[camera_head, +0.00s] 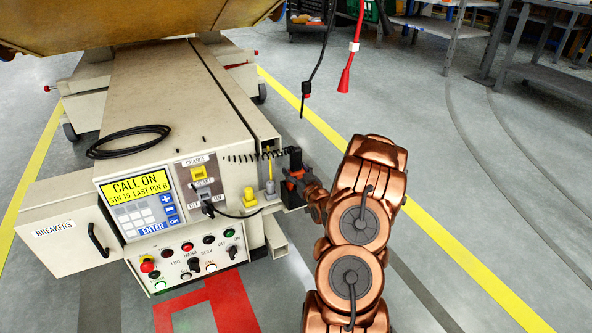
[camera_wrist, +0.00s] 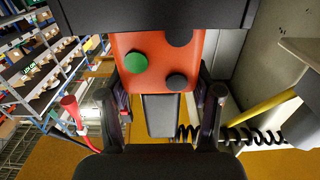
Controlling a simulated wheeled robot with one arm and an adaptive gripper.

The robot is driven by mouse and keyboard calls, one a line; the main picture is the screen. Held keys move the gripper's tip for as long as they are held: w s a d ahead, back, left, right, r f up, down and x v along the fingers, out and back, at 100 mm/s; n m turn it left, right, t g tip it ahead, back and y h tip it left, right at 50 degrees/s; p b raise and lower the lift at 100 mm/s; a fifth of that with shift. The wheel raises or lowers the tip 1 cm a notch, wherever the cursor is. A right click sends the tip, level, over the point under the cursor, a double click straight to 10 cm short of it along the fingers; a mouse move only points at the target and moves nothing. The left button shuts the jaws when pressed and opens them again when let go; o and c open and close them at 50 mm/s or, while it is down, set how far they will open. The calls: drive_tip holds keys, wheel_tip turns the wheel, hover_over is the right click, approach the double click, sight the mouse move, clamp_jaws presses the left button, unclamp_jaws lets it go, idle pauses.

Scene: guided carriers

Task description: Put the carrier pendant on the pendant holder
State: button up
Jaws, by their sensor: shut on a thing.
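The carrier pendant (camera_wrist: 157,68) is orange with a green button and dark round buttons, and it fills the upper middle of the wrist view. In the head view the pendant (camera_head: 293,173) is a small dark and orange piece at the right side of the carrier. My gripper (camera_head: 300,183) is shut on it; in the wrist view my gripper's (camera_wrist: 161,105) dark fingers stand on either side of its lower part. A black coiled cord (camera_head: 240,157) runs from the carrier towards the pendant. I cannot make out the pendant holder clearly; my gripper and the pendant cover that spot.
The beige carrier (camera_head: 160,85) has a control panel with a yellow display (camera_head: 138,188) and an open breakers door (camera_head: 58,222). A red connector (camera_head: 344,80) hangs behind. Floor to the right is clear.

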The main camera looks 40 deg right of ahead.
drive_tip(key=shift+f, duration=0.4)
drive_tip(key=o, duration=1.8)
drive_tip(key=shift+c, duration=0.2)
drive_tip(key=v, duration=1.2)
